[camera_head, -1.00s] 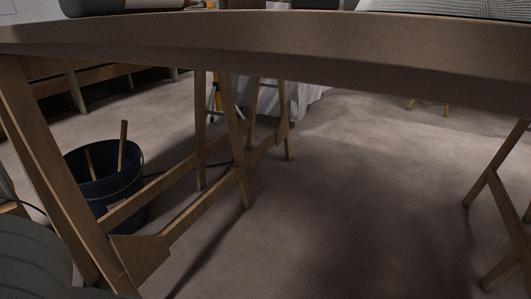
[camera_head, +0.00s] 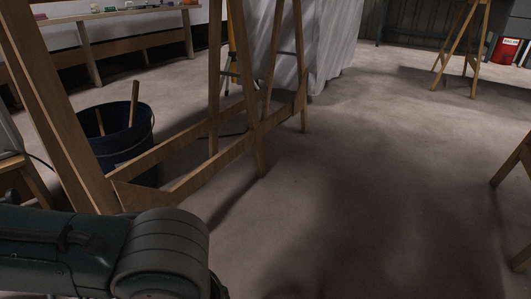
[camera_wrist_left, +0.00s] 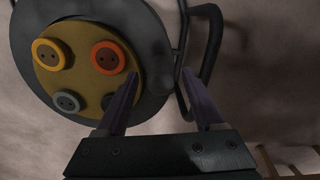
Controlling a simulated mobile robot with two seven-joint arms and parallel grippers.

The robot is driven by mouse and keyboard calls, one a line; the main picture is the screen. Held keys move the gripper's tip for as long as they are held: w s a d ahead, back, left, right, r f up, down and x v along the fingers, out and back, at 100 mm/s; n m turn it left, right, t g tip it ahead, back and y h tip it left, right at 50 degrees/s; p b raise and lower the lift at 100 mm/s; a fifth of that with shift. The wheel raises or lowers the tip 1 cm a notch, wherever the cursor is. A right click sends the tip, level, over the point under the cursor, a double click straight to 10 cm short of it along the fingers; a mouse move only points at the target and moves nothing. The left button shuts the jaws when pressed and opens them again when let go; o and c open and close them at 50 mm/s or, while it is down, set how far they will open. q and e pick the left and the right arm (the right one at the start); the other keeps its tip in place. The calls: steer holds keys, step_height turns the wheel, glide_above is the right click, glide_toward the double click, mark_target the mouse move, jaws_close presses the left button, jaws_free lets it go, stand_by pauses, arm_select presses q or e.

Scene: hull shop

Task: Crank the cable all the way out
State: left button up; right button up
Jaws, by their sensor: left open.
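A cable reel (camera_wrist_left: 145,20) shows in the left wrist view at upper left: a dark round drum with a yellow face plate (camera_wrist_left: 81,52) carrying several round sockets, one yellow, one orange and one grey among them. A black bent tube (camera_wrist_left: 214,55) stands at its right side; I cannot tell if it is the crank or part of the frame. My left gripper (camera_wrist_left: 165,88) is open, its fingers reaching up at the reel's right edge with nothing clearly between them. In the head view only part of my left arm shows, at lower left. My right gripper is not in view.
Wooden trestle legs (camera_head: 257,95) stand at centre left, with a dark bucket (camera_head: 123,142) behind them. More trestle legs (camera_head: 510,178) stand at the right edge. A white draped cloth (camera_head: 327,45) hangs at the back. The floor (camera_head: 370,180) between is open.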

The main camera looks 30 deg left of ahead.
arm_select(q)
step_height(320, 180, down, 3)
steer(key=shift+f+b, duration=0.1)
steer(key=shift+b, duration=0.65)
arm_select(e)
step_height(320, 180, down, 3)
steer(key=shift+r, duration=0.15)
arm_select(q)
steer(key=shift+c, duration=0.3)
jaws_close()
